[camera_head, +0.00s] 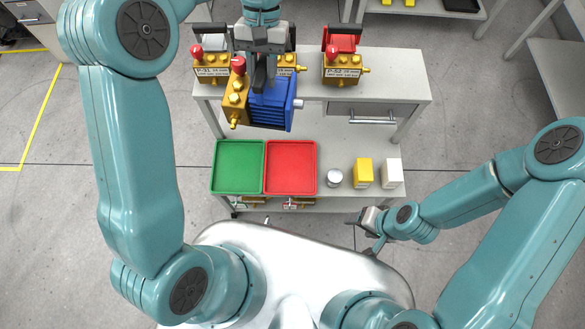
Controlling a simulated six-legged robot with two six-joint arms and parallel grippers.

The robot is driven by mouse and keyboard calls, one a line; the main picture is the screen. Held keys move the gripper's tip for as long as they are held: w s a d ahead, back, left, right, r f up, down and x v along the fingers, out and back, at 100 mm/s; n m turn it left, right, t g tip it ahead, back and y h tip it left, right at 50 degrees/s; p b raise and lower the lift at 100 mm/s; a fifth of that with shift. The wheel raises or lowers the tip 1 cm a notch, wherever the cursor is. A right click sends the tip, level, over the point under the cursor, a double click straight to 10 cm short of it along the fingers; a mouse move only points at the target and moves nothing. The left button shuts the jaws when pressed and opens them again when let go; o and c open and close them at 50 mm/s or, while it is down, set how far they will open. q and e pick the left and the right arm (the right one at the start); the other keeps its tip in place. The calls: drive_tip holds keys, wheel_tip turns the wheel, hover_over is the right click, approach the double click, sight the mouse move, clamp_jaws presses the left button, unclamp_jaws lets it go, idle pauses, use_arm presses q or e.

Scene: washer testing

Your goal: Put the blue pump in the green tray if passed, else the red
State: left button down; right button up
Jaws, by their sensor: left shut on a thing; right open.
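A blue pump (271,107) with a yellow-brass front and a red knob hangs from my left gripper (262,80), which is shut on it. It is above the gap between the upper bench top and the lower shelf. The green tray (238,166) lies on the lower shelf, and the red tray (291,167) lies directly right of it. Both trays look empty. My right gripper (368,229) is low at the shelf's front right, apart from the trays, with its fingers open. No pass or fail reading is legible.
A red pump (341,60) with a label stands on the bench top (395,78); other labelled pumps, one at the left (212,62), stand there too.

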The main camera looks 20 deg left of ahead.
use_arm(q)
drive_tip(key=f+n+b, duration=0.2)
drive_tip(key=f+b, duration=0.1)
drive_tip(key=w+d+f+n+t+h+b, duration=0.1)
drive_tip(key=f+n+b, duration=0.1)
drive_tip(key=f+b, duration=0.1)
drive_tip(key=f+n+h+b, duration=0.1)
drive_tip(key=f+n+b, duration=0.1)
drive_tip(key=f+b, duration=0.1)
drive_tip(key=shift+w+d+f+n+b, duration=0.2)
drive_tip(key=shift+d+n+b, duration=0.05)
drive_tip(key=shift+n+b, duration=0.15)
wheel_tip(320, 180, down, 32)
drive_tip(key=w+d+n+t+h+b, duration=0.1)
drive_tip(key=n+t+b, duration=0.4)
drive_tip(key=n+b, duration=0.7)
drive_tip(key=w+b, duration=0.1)
drive_tip(key=b, duration=1)
drive_tip(key=shift+w+n+h, duration=0.15)
drive_tip(key=shift+n+h, duration=0.25)
drive_tip(key=shift+d+f, duration=0.1)
drive_tip(key=shift+f, duration=0.1)
drive_tip(key=c, duration=0.8)
unclamp_jaws()
drive_tip(key=shift+s+f, duration=0.1)
drive_tip(key=shift+s, duration=0.1)
drive_tip(key=shift+w, duration=0.1)
